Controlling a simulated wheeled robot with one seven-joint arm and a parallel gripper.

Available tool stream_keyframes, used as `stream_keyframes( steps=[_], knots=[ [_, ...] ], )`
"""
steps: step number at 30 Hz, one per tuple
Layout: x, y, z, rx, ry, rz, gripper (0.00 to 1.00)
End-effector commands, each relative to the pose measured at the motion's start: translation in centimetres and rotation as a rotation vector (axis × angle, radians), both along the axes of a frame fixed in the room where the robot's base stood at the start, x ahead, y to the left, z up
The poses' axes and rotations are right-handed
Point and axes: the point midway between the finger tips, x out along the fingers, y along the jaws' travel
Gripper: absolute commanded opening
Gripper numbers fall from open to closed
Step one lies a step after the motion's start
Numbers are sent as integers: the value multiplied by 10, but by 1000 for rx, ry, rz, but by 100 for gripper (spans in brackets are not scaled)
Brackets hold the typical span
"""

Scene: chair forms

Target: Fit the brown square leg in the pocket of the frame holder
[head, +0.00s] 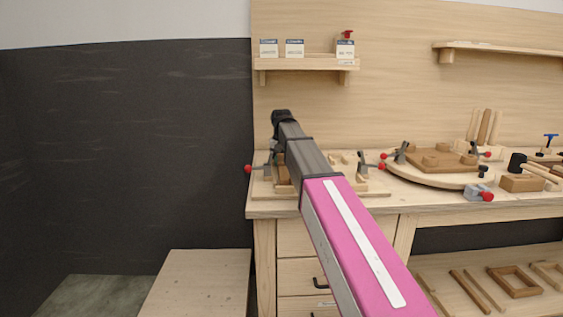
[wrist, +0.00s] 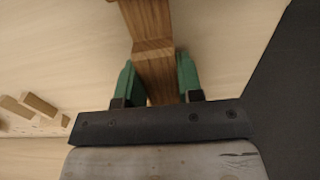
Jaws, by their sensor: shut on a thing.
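My gripper (wrist: 158,88) shows in the wrist view with its two green fingers shut on the brown square leg (wrist: 153,50). The leg runs from between the fingers up to the top edge of that view, where its far end is cut off. A step or joint line crosses it near the fingertips. In the head view my arm hides the gripper and the leg. A clamping fixture (head: 262,187), which seems to be the frame holder, lies at the left end of the bench, partly behind my arm. Its pocket cannot be made out.
Several small wooden blocks show at left in the wrist view (wrist: 38,105). On the bench, a round board (head: 440,178) with clamps stands right of my arm, with a mallet (head: 530,167) farther right. A small shelf (head: 305,64) hangs above the bench's left end.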

Motion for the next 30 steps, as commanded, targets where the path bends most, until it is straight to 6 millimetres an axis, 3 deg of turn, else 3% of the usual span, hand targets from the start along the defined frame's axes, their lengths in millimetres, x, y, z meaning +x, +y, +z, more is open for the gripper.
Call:
stream_keyframes(
  steps=[11, 12, 14, 24, 30],
  knots=[
    [0, 0, -2, 0, 0, 0, 5],
    [0, 0, -2, 0, 0, 0, 44],
    [0, 0, -2, 0, 0, 0, 63],
    [0, 0, 0, 0, 0, 0, 64],
    [1, 0, 22, 0, -2, 0, 64]
  ],
)
